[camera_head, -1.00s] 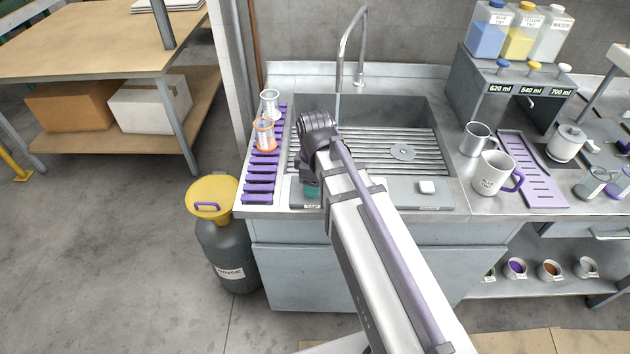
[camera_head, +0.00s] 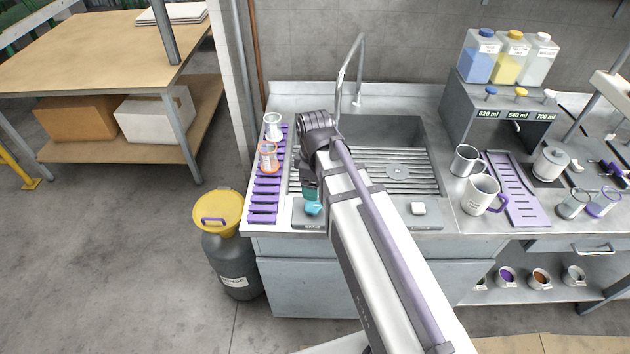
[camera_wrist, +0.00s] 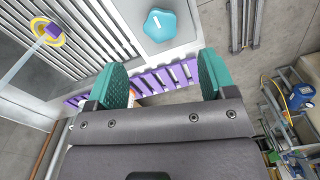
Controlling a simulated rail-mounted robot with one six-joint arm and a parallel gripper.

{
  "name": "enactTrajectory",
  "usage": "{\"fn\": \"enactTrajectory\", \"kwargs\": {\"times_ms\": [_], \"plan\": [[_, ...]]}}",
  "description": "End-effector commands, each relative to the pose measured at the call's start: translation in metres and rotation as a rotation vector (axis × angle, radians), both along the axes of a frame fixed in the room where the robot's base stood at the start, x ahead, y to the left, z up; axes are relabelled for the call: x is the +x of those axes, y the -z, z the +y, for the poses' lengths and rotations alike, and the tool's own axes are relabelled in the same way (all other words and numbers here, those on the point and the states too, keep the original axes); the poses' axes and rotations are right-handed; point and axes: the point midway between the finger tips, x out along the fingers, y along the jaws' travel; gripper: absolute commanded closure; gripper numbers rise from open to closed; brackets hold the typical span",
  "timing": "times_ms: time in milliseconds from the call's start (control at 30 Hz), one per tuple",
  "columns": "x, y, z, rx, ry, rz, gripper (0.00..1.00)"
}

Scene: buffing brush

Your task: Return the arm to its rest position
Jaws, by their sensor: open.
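My gripper (camera_wrist: 163,82) shows in the wrist view as two teal fingers held apart, with nothing between them. In the head view my arm mostly hides it at the sink's left front. A teal knob (camera_wrist: 160,25) lies beyond the fingertips in the wrist view. It also shows in the head view (camera_head: 313,208), on the sink's front ledge beside my arm. A purple slotted rack (camera_head: 264,205) runs along the counter left of the sink. In the wrist view, the rack (camera_wrist: 172,77) shows behind and between the fingers.
Two clear cups, one plain (camera_head: 273,127) and one with orange (camera_head: 268,157), stand on the rack's far end. A curved faucet (camera_head: 345,75) rises behind the sink. Mugs (camera_head: 482,195) stand right of it. A yellow-lidded drum (camera_head: 220,262) stands on the floor at the left.

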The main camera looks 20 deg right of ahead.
Motion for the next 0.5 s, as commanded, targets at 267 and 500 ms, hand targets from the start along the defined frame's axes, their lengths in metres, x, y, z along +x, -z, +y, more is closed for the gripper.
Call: {"fn": "enactTrajectory", "kwargs": {"times_ms": [267,500], "plan": [[0.0,-0.0152,0.0,0.0,0.0,0.0,0.23],[0.0,-0.0149,0.0,0.0,0.001,0.0,0.23]]}}
